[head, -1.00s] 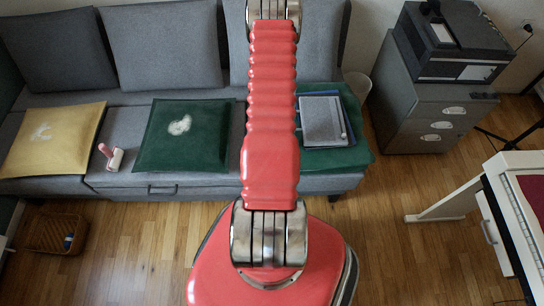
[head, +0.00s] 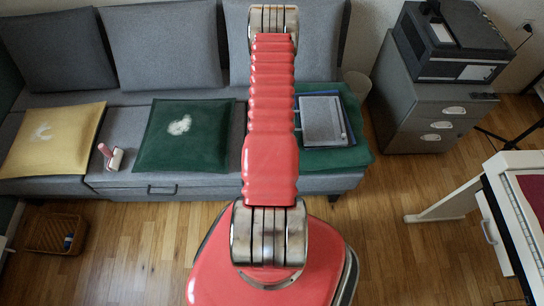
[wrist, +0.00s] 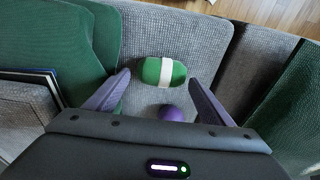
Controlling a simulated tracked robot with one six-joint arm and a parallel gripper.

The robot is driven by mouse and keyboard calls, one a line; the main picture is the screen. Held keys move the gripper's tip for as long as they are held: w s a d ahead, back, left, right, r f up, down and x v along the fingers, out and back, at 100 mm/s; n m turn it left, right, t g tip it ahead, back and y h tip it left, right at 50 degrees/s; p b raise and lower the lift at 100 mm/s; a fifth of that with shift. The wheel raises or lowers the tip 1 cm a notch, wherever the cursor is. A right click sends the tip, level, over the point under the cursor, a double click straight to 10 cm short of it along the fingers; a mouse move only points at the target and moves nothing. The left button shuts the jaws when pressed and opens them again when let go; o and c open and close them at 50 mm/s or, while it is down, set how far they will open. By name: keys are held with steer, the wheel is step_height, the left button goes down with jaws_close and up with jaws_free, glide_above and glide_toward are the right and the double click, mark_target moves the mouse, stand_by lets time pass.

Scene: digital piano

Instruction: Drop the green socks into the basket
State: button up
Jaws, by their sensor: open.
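The green socks (wrist: 165,72) are a rolled bundle with a white band around the middle. In the wrist view they lie on the grey sofa seat, at and slightly beyond my fingertips. My gripper (wrist: 160,78) is open, with one purple finger on each side and nothing held. Whether the fingers reach down to the socks' height I cannot tell. The brown wicker basket (head: 42,246) stands on the floor at the lower left of the head view, with a small blue and white thing in it. The head view shows neither the socks nor my gripper; my arm blocks part of the sofa.
A purple round thing (wrist: 170,113) lies between my fingers, close to the socks. A yellow cushion (head: 52,138) and a lint roller (head: 111,156) are at left. The front floor is clear.

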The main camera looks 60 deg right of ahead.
steer(key=shift+w+d+f, duration=0.1)
steer(key=shift+d+f, duration=0.05)
steer(key=shift+f, duration=0.95)
steer(key=shift+w+d+f, duration=0.1)
steer(key=shift+f, duration=1)
steer(key=shift+c, duration=0.5)
steer(key=c, duration=0.8)
steer(key=shift+r, duration=0.2)
steer(key=shift+r, duration=4.8)
